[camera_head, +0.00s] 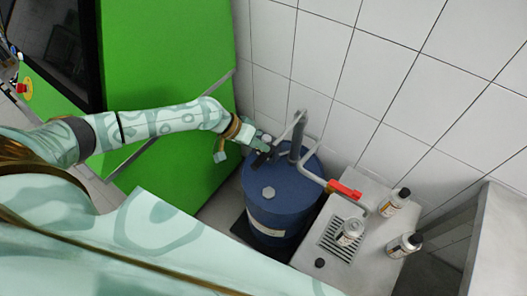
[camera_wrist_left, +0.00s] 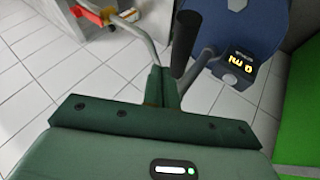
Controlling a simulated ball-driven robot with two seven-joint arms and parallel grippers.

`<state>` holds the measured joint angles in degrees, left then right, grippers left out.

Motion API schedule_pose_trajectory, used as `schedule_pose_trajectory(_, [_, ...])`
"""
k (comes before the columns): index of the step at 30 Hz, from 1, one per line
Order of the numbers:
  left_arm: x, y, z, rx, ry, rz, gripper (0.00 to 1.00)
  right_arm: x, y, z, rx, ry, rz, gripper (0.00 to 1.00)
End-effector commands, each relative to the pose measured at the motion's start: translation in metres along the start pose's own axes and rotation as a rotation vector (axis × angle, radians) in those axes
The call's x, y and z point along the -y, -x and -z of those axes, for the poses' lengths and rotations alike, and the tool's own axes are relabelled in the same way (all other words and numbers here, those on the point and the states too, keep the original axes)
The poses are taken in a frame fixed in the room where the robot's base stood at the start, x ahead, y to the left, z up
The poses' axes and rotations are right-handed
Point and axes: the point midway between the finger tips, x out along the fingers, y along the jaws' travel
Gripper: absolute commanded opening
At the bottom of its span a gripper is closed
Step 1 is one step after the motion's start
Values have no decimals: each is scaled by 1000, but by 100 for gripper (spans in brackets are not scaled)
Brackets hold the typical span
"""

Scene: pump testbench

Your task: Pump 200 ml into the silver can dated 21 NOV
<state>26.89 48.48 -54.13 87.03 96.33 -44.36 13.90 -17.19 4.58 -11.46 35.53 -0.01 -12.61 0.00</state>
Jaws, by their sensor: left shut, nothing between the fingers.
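My left gripper (camera_head: 262,143) is beside the pump at the top of the blue drum (camera_head: 280,205). In the left wrist view its green fingers (camera_wrist_left: 162,88) are together and empty. The pump's dark handle grip (camera_wrist_left: 186,43) is close to the fingertips; I cannot tell whether they touch. A small meter (camera_wrist_left: 236,69) shows yellow digits that look like an upside-down "0 ml". A red spout (camera_head: 344,189) is on a metal pipe. Two more cans, an upper one (camera_head: 394,203) and a lower one (camera_head: 403,245), stand to the right. Their dates are unreadable. My right gripper is out of view.
A tiled wall rises behind the drum. A green cabinet (camera_head: 165,60) is at the left, close to my arm. A metal panel (camera_head: 500,235) is at the right.

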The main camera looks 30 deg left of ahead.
Motion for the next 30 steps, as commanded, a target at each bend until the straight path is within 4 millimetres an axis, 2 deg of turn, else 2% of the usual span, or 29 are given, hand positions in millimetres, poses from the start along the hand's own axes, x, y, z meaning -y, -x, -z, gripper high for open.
schedule_pose_trajectory(8, [-1, 1, 0, 0, 0, 0, 0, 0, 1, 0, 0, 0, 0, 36])
schedule_pose_trajectory(23, [-25, 33, 24, 0, 0, -1, 0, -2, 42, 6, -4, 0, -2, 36])
schedule_pose_trajectory(30, [-25, 34, 25, 1, 0, 0, 0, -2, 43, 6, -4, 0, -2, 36])
